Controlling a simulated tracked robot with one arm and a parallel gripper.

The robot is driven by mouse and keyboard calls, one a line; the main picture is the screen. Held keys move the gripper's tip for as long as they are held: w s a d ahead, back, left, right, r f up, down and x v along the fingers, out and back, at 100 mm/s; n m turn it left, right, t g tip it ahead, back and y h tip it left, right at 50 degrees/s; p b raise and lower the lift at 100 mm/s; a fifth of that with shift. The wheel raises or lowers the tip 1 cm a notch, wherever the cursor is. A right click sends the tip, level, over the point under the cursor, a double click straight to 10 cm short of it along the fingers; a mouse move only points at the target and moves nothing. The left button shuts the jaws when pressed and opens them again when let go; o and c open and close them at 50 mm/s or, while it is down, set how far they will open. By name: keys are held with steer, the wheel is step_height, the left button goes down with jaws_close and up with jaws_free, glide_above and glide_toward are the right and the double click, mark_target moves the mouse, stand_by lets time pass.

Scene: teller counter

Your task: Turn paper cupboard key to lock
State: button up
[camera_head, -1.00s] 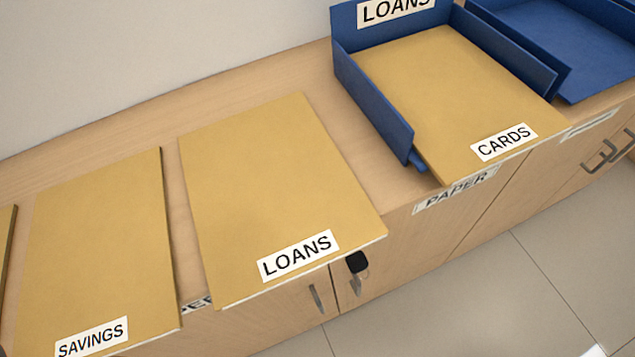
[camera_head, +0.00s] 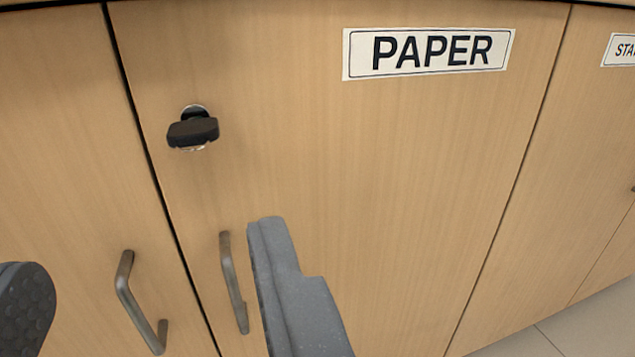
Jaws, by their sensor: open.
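The paper cupboard door (camera_head: 400,180) fills the middle of the view and carries a white PAPER label (camera_head: 428,52). A key with a black head (camera_head: 192,130) sits in the round lock near the door's upper left corner. Its head lies roughly level, across the lock. The door looks shut. My gripper (camera_head: 150,265) is open and empty. One grey finger shows at the lower left edge and the other at the lower middle. The key is above the gap between them, and neither finger touches it.
The paper cupboard's metal handle (camera_head: 234,283) is below the key, close beside my right finger. The left neighbour door's handle (camera_head: 139,303) stands between the fingers in the picture. Another labelled door (camera_head: 595,150) is at the right. Floor shows at the lower right.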

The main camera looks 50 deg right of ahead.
mark_target(197, 137)
steer(key=b+x, duration=0.1)
steer(key=x, duration=0.3)
steer(key=b+x, duration=0.1)
steer(key=x, duration=0.3)
steer(key=b+x, duration=0.1)
steer(key=x, duration=0.4)
steer(key=shift+s+d+f+b, duration=0.1)
steer(key=shift+d+f+b, duration=0.15)
steer(key=shift+d+b, duration=0.1)
steer(key=c, duration=1)
steer(key=shift+o, duration=0.2)
steer(key=shift+d, duration=0.25)
steer(key=shift+a, duration=0.15)
